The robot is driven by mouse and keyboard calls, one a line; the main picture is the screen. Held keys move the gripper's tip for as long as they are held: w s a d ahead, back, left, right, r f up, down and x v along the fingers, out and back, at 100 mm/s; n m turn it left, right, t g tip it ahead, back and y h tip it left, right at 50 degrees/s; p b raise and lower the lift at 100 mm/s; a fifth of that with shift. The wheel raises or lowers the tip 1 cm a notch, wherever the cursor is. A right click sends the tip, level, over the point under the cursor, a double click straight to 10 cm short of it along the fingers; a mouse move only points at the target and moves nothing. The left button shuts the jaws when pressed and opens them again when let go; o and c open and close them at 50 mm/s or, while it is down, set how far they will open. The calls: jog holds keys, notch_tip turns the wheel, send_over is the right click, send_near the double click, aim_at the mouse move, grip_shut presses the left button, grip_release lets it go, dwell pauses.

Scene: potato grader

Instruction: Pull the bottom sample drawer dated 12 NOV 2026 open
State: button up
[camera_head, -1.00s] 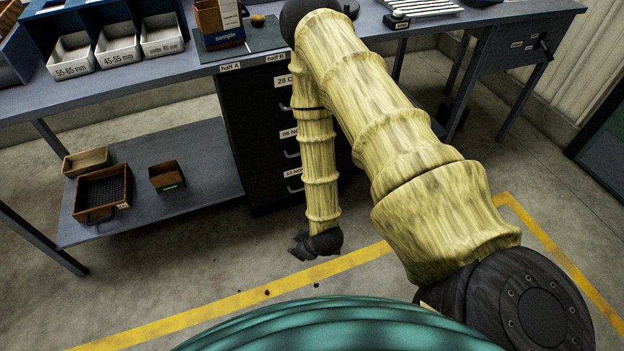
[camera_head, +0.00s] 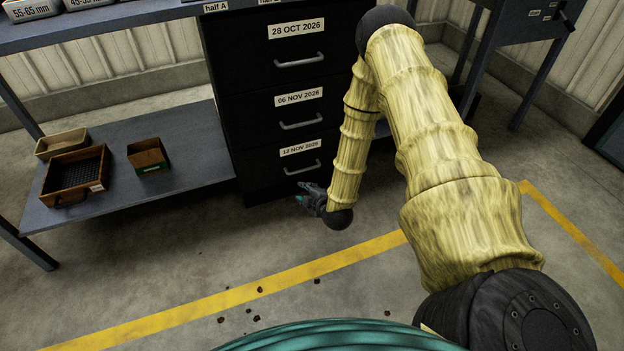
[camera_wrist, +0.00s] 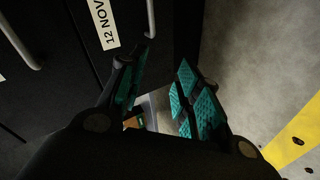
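The bottom drawer (camera_head: 268,178) of the black cabinet is shut, flush with those above. Its label (camera_head: 300,148) reads 12 NOV 2026, and its grey bar handle (camera_head: 303,167) is below the label. In the wrist view the label (camera_wrist: 103,22) and handle (camera_wrist: 150,18) show at the top, partly cut off. My gripper (camera_head: 302,201) hangs low in front of the cabinet, just below the handle in the head view. Its teal-padded fingers (camera_wrist: 160,72) are apart, with nothing between them. The handle lies beyond the fingertips, apparently not touched.
Drawers dated 06 NOV 2026 (camera_head: 242,117) and 28 OCT 2026 (camera_head: 240,58) sit above, shut. A low shelf (camera_head: 200,176) with small boxes stands left of the cabinet. Dark bits (camera_head: 249,311) lie on the floor near the yellow line (camera_head: 210,304). Floor in front is mostly clear.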

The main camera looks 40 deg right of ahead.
aim_at(312, 168)
jog(key=w+d+f+n+t+h+b, duration=0.25)
jog(key=w+d+f+b, duration=0.3)
jog(key=d+b, duration=0.45)
jog(key=shift+n+t, duration=0.25)
jog(key=shift+n, duration=0.2)
jog(key=shift+d+f+b+x, duration=0.1)
jog(key=shift+b+x, duration=0.75)
jog(key=shift+x, duration=0.95)
jog(key=shift+d+f+b+x, duration=0.15)
jog(key=shift+b+x, duration=0.7)
jog(key=shift+x, duration=0.95)
jog(key=shift+d+f+b+x, duration=0.1)
jog(key=shift+b+x, duration=0.75)
jog(key=shift+x, duration=0.95)
jog(key=shift+s, duration=0.15)
grip_shut()
